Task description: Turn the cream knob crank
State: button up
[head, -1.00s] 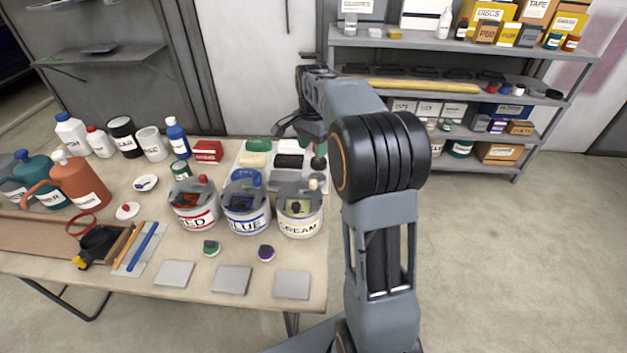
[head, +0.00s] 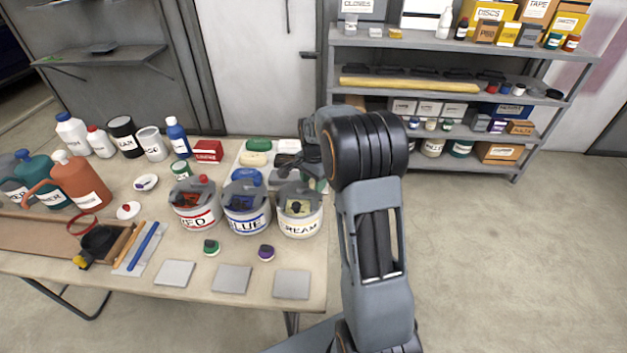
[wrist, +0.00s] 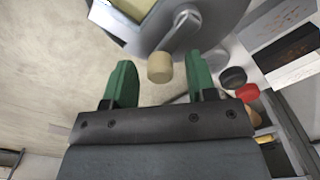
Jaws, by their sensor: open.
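The cream can (head: 300,222) stands on the table at the right end of the row of labelled cans. Its cream knob (wrist: 160,67) sits on a grey crank arm (wrist: 183,35) on the lid in the wrist view. My gripper (wrist: 162,80) is open, its two green fingers on either side of the knob's near end. I cannot tell whether either finger touches it. In the head view my gripper (head: 305,172) is over the back of the cream can, partly hidden by my arm, and the knob is hidden there.
The red can (head: 195,218) and blue can (head: 246,222) stand close on the left. Sponges (head: 257,145) lie on a pale tray behind. Grey square pads (head: 292,284) lie along the front edge. A loaded shelf (head: 450,62) stands behind on the right.

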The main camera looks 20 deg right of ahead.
jog(key=c, duration=0.9)
jog(key=shift+c, duration=0.2)
